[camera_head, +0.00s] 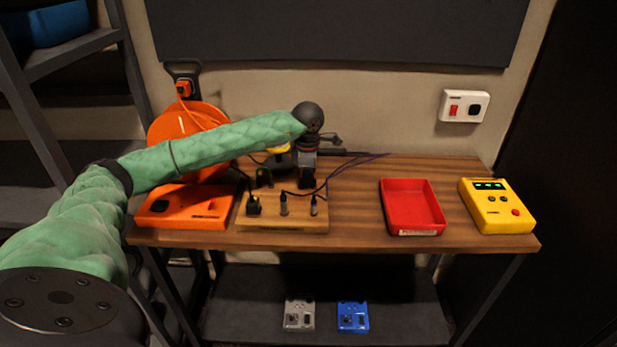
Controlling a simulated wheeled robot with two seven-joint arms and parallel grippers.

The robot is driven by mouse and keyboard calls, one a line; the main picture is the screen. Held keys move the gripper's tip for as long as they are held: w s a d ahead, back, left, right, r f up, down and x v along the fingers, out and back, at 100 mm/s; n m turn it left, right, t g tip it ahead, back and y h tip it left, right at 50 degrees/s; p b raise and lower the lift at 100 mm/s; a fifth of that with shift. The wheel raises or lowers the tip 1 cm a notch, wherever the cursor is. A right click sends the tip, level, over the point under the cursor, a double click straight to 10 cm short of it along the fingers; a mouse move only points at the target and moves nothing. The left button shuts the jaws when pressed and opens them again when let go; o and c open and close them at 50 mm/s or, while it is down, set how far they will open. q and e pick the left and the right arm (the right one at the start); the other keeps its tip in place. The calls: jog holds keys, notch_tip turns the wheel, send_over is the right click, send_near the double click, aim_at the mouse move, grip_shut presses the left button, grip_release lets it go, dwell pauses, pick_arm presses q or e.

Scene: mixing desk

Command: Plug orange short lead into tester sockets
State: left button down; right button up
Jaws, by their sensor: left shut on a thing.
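My left gripper (306,184) points down at the back of a wooden plug rack (285,220) on the desk. It is shut on a small dark plug, mostly hidden by the fingers. Several dark plugs with thin leads stand in the rack, among them a black one (253,207) at the front left. A yellow tester (497,206) with a green display stands at the right end of the desk. An orange device (184,208) lies at the left end. I cannot pick out the orange short lead for certain. My right gripper is out of view.
An orange cable reel (187,132) stands at the back left. A red tray (412,208) stands right of centre, with bare desk (355,205) between it and the rack. A white wall socket (464,106) is at the right. Grey (299,315) and blue (353,316) devices lie on the lower shelf.

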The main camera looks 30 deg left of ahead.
pick_arm(q)
jog(key=shift+r, duration=0.2)
jog(key=shift+r+p, duration=0.75)
jog(key=shift+r, duration=2)
